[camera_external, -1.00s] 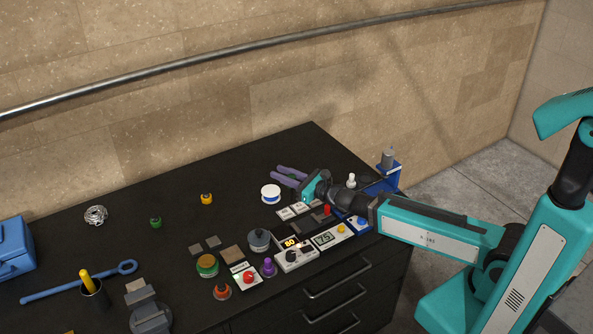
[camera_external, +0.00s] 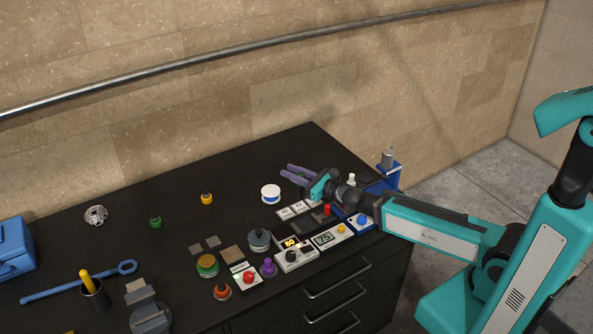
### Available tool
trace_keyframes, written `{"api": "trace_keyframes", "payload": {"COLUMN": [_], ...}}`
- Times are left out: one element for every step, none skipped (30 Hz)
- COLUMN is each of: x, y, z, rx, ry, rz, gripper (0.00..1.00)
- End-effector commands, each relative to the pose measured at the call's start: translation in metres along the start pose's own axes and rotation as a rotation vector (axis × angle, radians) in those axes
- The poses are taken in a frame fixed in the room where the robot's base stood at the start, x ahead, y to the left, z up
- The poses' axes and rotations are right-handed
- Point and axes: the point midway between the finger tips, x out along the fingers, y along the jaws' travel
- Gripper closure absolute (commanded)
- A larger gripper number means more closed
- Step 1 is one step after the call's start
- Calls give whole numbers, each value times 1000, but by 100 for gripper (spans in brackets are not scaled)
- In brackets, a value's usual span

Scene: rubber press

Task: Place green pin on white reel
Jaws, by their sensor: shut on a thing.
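The white reel (camera_external: 271,194) stands on the dark bench top, with a blue band around it. My gripper (camera_external: 293,174) is just to the right of the reel and apart from it, with its purple fingers pointing to the back left. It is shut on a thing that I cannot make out. No green pin shows clearly between the fingers. A small green piece (camera_external: 155,222) with a dark top stands further left on the bench; I cannot tell whether it is the green pin.
Panels with displays (camera_external: 296,254) line the front edge. A yellow piece (camera_external: 207,198) stands left of the reel. A blue holder (camera_external: 387,182) is at the right. The bench behind the reel is clear.

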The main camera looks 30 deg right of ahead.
Motion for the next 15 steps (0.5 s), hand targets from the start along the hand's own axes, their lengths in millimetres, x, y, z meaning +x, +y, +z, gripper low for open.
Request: {"api": "trace_keyframes", "payload": {"x": [2, 3, 4, 5, 6, 7, 8, 9, 10, 11, 12, 13, 14, 15, 16], "y": [0, 0, 1, 1, 1, 1, 1, 1, 1, 0, 0, 0, 0, 0, -1], "z": [-3, -4, -4, -5, -5, -5, -5, -5, -6, -6, -6, -6, -5, -6, -6], "rx": [0, -1, 0, 0, 1, 0, 0, 0, 0, 0, 1, 0, 1, -1, 0], "ry": [-2, -2, -2, -2, -1, -1, -1, 0, 0, 0, 0, 0, 0, 0, 0], "rz": [2, 3, 5, 5, 6, 6, 6, 7, 7, 7, 7, 7, 7, 6, 5], "gripper": [100, 100, 100, 100, 100, 100, 100, 100, 100, 100, 100, 100, 100, 100, 100]}}
